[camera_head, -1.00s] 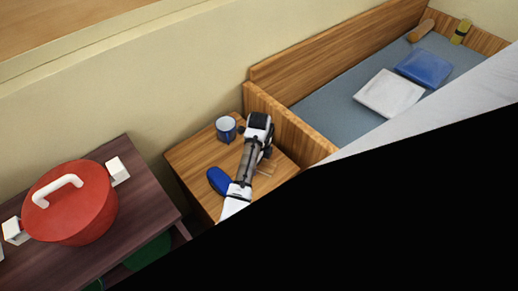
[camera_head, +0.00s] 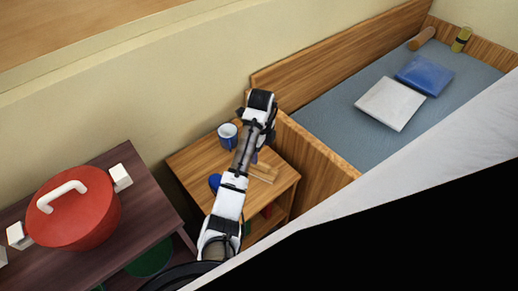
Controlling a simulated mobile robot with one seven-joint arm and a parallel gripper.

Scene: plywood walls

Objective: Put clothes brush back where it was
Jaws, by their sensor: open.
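A pale wooden piece (camera_head: 264,173), which may be the clothes brush, lies on the small wooden bedside table (camera_head: 286,182), just right of my arm. A blue object (camera_head: 215,182) lies on the table left of my arm, partly covered by it; I cannot tell which of the two is the brush. My arm reaches across the table, and my gripper (camera_head: 256,112) is at its far end, above the table's back edge by the bed corner. The fingers are small and hard to make out; the gripper is open and nothing shows in it.
A dark table with a red lidded pot (camera_head: 75,210) is at left. A bed (camera_head: 335,125) with wooden boards and white and blue cushions is at right. The wall is behind.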

